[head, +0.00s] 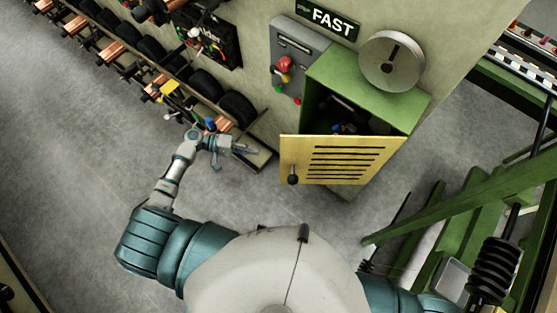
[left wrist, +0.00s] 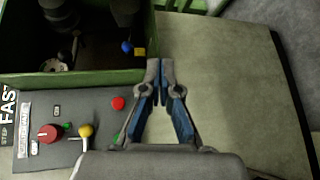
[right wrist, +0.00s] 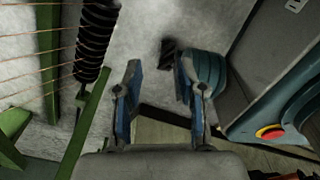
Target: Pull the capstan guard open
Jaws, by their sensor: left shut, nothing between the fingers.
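The capstan guard (head: 335,160) is a yellow slatted door with a dark round knob (head: 292,179) near its left end. It stands swung out from the green box (head: 369,94), whose dark inside shows behind it. My left gripper (head: 248,149) is left of the guard's free edge, apart from it. In the left wrist view its fingertips (left wrist: 160,66) are together and empty, and the open box (left wrist: 75,78) shows at the upper left. My right gripper (right wrist: 158,72) is open and empty in its wrist view; I cannot make it out in the head view.
A grey control panel (head: 297,58) with a red knob is beside the box on the wall. A round metal disc (head: 391,62) is above the box. Racked spools (head: 205,85) line the wall at left. A green frame (head: 465,205) stands at right. The left floor is clear.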

